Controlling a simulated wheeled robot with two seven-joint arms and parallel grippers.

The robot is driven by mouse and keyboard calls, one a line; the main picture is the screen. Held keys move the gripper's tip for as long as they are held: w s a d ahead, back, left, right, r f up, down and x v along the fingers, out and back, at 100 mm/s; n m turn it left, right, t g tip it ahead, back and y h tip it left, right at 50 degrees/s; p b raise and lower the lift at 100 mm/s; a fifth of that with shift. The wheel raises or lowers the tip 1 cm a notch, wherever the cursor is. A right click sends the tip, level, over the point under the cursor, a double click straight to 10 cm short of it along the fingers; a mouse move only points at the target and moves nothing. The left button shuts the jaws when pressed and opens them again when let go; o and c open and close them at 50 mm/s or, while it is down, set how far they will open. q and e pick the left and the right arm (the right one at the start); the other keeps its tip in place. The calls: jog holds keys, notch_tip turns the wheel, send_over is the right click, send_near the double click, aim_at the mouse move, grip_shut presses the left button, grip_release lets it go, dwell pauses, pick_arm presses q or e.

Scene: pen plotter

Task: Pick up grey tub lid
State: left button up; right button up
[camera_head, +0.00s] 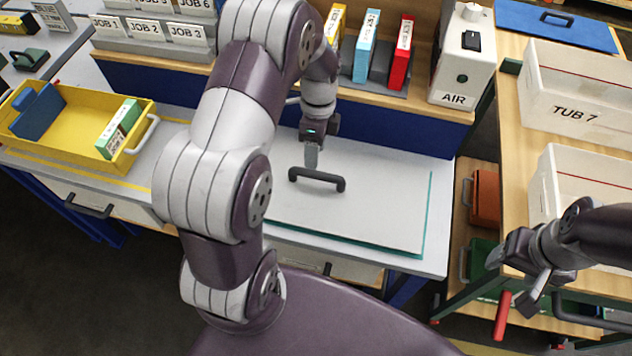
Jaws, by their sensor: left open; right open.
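A flat light grey panel (375,213) with a dark bar handle (317,179) lies on the workbench; it looks like the grey tub lid. A teal edge shows beneath its right and front sides. My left gripper (311,157) is open, pointing down just above and behind the handle's left half. It is seen nearly edge-on, so I cannot tell whether it touches the handle. My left arm hides the panel's left part. My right gripper (530,282) is open and empty at the lower right, away from the panel, in front of the right-hand shelving.
A yellow tray (63,148) stands at the left. Coloured binders (366,45) and an AIR box (461,55) stand on a ledge behind the panel. At right are TUB 7 (575,110), another white tub (590,183) and a blue lid (552,30).

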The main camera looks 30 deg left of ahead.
aim_at(314, 171)
pick_arm(q)
jog(key=f, duration=0.2)
jog(key=s+f, duration=0.1)
jog(key=f, duration=0.2)
jog(key=f+p, duration=0.1)
jog(key=f, duration=0.1)
jog(key=shift+s+d+f, duration=0.25)
jog(key=shift+s+d, duration=0.05)
jog(key=shift+s, duration=0.05)
jog(key=shift+f, duration=0.15)
grip_shut()
